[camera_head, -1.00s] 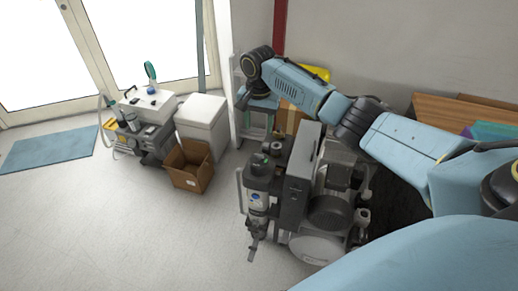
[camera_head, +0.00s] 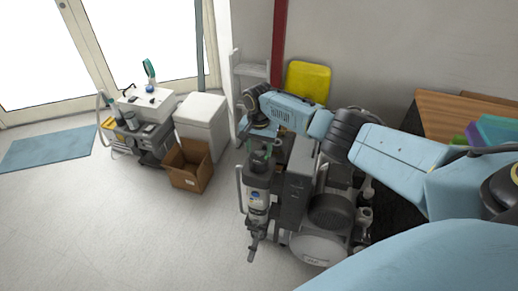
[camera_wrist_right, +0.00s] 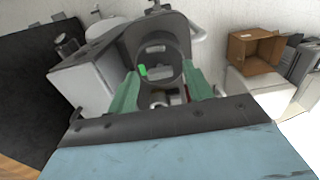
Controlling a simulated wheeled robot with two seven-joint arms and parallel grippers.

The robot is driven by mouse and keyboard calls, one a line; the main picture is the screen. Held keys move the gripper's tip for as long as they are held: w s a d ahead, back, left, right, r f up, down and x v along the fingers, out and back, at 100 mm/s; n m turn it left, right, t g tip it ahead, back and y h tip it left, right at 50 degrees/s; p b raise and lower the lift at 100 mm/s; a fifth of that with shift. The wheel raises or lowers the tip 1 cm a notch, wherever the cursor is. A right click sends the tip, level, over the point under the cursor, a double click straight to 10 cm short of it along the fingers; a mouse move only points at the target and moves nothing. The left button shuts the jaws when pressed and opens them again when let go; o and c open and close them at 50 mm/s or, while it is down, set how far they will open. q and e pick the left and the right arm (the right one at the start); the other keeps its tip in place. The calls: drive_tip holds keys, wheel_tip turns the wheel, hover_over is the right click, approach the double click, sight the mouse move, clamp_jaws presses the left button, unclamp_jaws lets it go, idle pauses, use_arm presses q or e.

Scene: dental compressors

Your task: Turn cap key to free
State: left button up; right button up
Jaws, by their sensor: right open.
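The dental compressor (camera_head: 328,212) stands on the floor, with a grey upright canister (camera_head: 256,200) at its left side. My right gripper (camera_head: 262,152) hangs over the top of this canister, pointing down. In the right wrist view its two green fingers (camera_wrist_right: 163,82) are open, one on each side of a round dark cap (camera_wrist_right: 160,52). A small bright green mark (camera_wrist_right: 142,70) shows on the cap, beside a pale bar that may be the key. I cannot tell whether the fingers touch anything. My left gripper is out of view.
A cardboard box (camera_head: 188,166) lies open on the floor to the left, near a white cabinet (camera_head: 201,122) and a dental cart (camera_head: 143,128). A yellow chair back (camera_head: 308,82) stands behind my arm. A wooden table (camera_head: 450,110) is at the right. The floor at front left is clear.

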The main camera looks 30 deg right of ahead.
drive_tip(key=shift+c, duration=0.4)
drive_tip(key=c, duration=0.9)
drive_tip(key=shift+n, duration=0.4)
drive_tip(key=n+p, duration=0.1)
drive_tip(key=n, duration=0.1)
drive_tip(key=shift+n, duration=0.4)
drive_tip(key=n, duration=0.4)
drive_tip(key=shift+p, duration=0.35)
drive_tip(key=n, duration=0.5)
drive_tip(key=shift+n, duration=0.4)
drive_tip(key=n, duration=0.4)
drive_tip(key=shift+n, duration=0.4)
